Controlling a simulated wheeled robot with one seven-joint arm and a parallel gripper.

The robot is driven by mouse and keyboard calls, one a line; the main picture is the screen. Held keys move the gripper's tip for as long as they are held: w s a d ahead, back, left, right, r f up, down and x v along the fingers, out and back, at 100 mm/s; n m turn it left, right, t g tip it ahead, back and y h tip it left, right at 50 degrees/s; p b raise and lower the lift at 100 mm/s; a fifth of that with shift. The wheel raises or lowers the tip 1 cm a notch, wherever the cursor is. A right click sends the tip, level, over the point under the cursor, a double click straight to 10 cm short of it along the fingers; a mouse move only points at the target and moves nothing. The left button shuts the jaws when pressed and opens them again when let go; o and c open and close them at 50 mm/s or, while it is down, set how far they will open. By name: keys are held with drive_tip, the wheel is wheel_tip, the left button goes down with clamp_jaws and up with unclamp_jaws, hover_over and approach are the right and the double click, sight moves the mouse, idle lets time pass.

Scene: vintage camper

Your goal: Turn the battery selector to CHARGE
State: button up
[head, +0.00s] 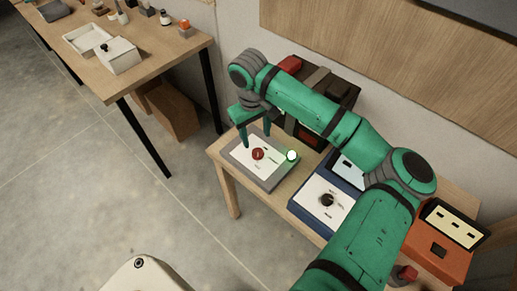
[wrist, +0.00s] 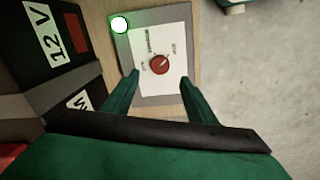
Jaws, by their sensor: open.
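The battery selector is a red round knob (head: 258,154) on a white plate of a grey panel box (head: 279,179) at the table's left end. A green lamp (head: 292,155) glows at the plate's corner. In the wrist view the knob (wrist: 159,64) sits near the plate's middle, with small labels around it too blurred to read surely; where its pointer aims is unclear. My gripper (head: 256,140) is open above the panel. In the wrist view its fingertips (wrist: 160,78) are on either side of the knob's near edge, with gaps visible; no contact shows.
A dark battery marked 12 V (wrist: 55,40) stands close beside the panel. A blue box with a black knob (head: 327,200) and an orange box (head: 440,246) stand to the right. Another table (head: 150,70) with small items is at upper left.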

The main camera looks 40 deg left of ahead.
sight(258, 152)
drive_tip(key=f, duration=0.8)
drive_tip(key=shift+w+d, duration=0.1)
drive_tip(key=shift+w, duration=0.25)
drive_tip(key=shift+s+f, duration=0.1)
drive_tip(key=shift+f, duration=0.45)
drive_tip(key=c, duration=1.1)
